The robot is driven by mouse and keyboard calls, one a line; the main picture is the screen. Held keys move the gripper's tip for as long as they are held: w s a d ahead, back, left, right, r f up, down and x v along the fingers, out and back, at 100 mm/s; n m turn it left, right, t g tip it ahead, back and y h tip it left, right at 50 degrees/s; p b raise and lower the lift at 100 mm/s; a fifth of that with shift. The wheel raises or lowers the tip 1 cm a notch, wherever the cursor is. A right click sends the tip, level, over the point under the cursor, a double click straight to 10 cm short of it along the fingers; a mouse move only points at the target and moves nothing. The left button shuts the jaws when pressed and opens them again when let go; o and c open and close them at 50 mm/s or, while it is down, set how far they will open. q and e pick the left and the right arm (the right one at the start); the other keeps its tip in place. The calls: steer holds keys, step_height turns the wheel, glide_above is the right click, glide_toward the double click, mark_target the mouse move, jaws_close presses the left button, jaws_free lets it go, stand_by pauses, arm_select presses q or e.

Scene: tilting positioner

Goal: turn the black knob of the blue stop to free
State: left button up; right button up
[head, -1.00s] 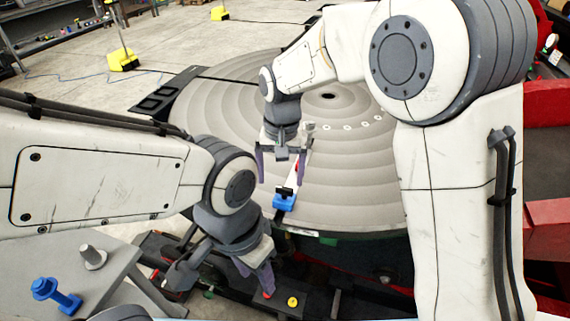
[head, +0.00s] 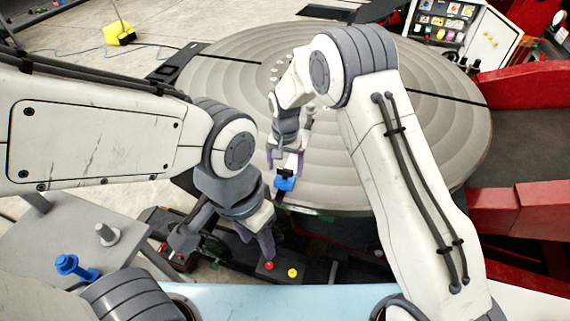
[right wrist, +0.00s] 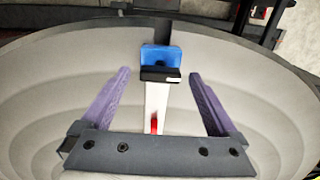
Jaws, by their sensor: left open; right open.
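The blue stop (head: 285,183) sits near the front rim of the round grey table (head: 420,150). Its black knob (head: 285,172) shows as a dark bar on its near side in the right wrist view (right wrist: 160,75). A white strip with a red part runs from the stop toward my right gripper. My right gripper (head: 285,167) is open just above and behind the stop; in the right wrist view its purple fingers (right wrist: 158,95) stand on either side of the strip, touching nothing visible. My left gripper (head: 262,240) is open and empty, lower, in front of the table rim.
A control box with a red button (head: 269,266) and a yellow button (head: 292,273) lies below my left gripper. A grey side table at left holds a blue bolt-like part (head: 75,267) and a grey peg (head: 106,234). Red framework (head: 520,210) stands at right.

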steer(key=shift+f, duration=0.3)
steer(key=c, duration=1.4)
